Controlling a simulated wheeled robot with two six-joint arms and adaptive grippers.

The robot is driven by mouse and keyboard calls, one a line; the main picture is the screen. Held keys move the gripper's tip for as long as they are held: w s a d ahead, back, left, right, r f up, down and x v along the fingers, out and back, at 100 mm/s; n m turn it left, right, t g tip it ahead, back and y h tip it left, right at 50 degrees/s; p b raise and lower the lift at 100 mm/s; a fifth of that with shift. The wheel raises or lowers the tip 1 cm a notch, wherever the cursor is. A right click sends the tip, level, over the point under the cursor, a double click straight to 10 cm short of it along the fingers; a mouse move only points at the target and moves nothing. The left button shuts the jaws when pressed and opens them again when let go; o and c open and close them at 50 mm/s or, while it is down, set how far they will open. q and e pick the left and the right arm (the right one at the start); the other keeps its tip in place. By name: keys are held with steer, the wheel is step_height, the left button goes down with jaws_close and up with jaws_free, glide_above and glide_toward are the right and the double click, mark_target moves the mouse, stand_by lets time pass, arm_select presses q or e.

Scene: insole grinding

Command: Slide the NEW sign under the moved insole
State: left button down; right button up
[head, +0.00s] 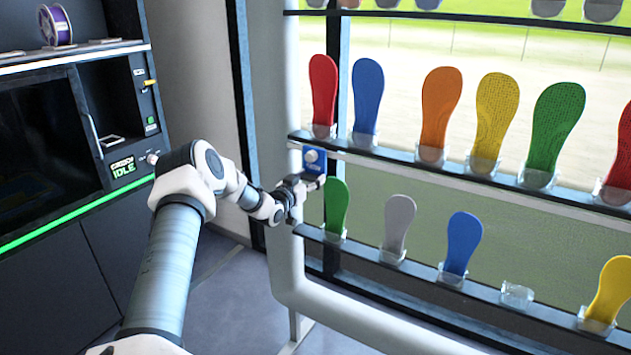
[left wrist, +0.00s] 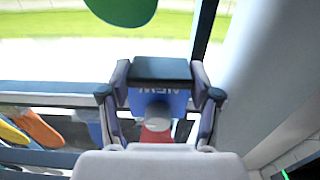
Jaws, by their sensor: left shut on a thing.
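My left gripper (head: 308,184) is shut on the blue NEW sign (head: 314,160), which has a pale round knob on its face. In the left wrist view the sign (left wrist: 155,98) sits between the fingers, its lettering upside down. In the head view the sign overlaps the left end of the middle shelf, below the red insole (head: 323,90); I cannot tell whether it touches the shelf. The green insole (head: 336,205) stands in a clear holder on the lower shelf, just below and right of the gripper. Which insole was moved is not clear. My right gripper is not in view.
The middle shelf (head: 400,156) holds several coloured insoles. The lower shelf (head: 410,268) has grey, blue and yellow insoles and an empty clear holder (head: 517,294). A pale rack post (head: 272,120) stands left of the shelves. A dark machine (head: 60,150) stands at the left.

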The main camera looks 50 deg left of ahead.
arm_select(q)
steer(key=shift+a+r, duration=0.15)
steer(key=shift+r, duration=0.35)
steer(key=shift+c, duration=1.2)
jaws_free()
steer(key=shift+w, duration=0.1)
steer(key=shift+a+f, duration=0.15)
steer(key=shift+f, duration=0.25)
steer(key=v, duration=0.7)
